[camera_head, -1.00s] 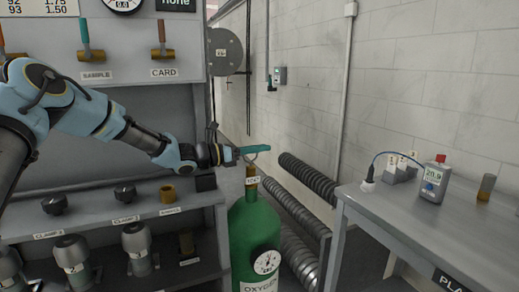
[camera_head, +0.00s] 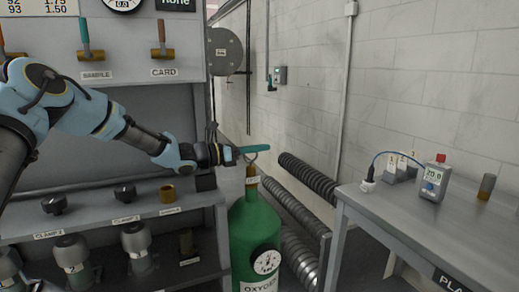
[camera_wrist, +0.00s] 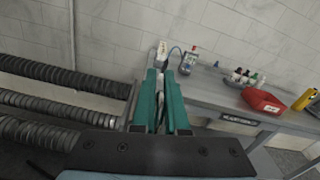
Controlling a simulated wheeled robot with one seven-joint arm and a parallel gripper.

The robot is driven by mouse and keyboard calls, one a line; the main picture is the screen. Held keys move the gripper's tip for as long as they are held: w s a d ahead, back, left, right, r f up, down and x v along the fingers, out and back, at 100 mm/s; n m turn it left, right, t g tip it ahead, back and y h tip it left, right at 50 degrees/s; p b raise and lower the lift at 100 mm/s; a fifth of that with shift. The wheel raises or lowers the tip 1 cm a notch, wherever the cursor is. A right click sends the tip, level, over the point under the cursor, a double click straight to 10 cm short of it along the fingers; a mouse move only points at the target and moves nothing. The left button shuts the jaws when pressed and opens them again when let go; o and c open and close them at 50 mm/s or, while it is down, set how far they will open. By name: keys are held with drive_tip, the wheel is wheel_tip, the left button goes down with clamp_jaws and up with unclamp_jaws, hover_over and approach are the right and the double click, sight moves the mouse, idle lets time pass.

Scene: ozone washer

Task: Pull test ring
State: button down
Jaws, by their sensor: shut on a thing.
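My gripper (camera_head: 262,148) reaches in from the left, level, above the green oxygen cylinder (camera_head: 255,225). Its teal fingers are shut on a thin grey metal ring (camera_head: 251,158) that rises from the brass neck of the cylinder and carries a small label below. In the wrist view, the teal fingers of my gripper (camera_wrist: 160,85) lie close together with a thin strip of grey between them. The fingers hide most of the ring there. The cylinder stands upright with a round gauge (camera_head: 266,262) on its front.
A grey bench (camera_head: 420,225) on the right holds a handheld meter (camera_head: 433,181). Ribbed hoses (camera_head: 308,180) run along the wall behind the cylinder. A shelf rack (camera_head: 100,225) with clamps stands left.

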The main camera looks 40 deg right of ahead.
idle(0.4)
wheel_tip(320, 180, up, 2)
drive_tip(key=shift+s, duration=0.1)
drive_tip(key=c, duration=1)
unclamp_jaws()
drive_tip(key=shift+o, duration=0.2)
drive_tip(key=shift+f, duration=0.1)
drive_tip(key=shift+w+a, duration=0.3)
drive_tip(key=shift+a, duration=0.1)
drive_tip(key=b+v, duration=0.3)
drive_tip(key=v, duration=0.7)
drive_tip(key=shift+s, duration=0.1)
